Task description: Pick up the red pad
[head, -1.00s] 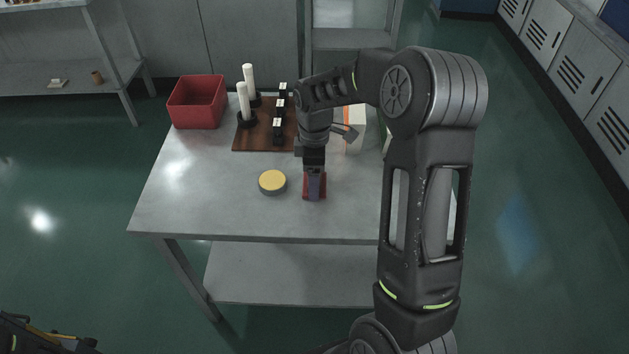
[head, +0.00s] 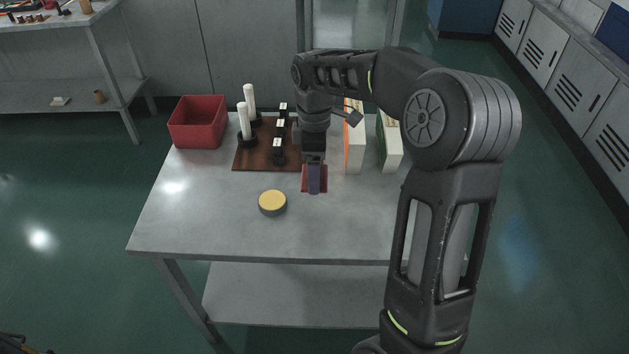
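The red pad (head: 306,182) is at my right gripper (head: 314,183), behind and to the right of the yellow-topped disc. Red shows on both sides of a bluish-purple finger part, which hides the pad's middle. The pad appears held just above the table (head: 215,215). The gripper points down and appears shut on it, though the exact contact is hidden. My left gripper is not in view.
A yellow-topped round disc (head: 272,201) lies in front. A brown board (head: 252,158) with white posts and black holders stands behind left, beside a red bin (head: 196,122). Upright boxes (head: 354,148) stand at right. The table's front left is clear.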

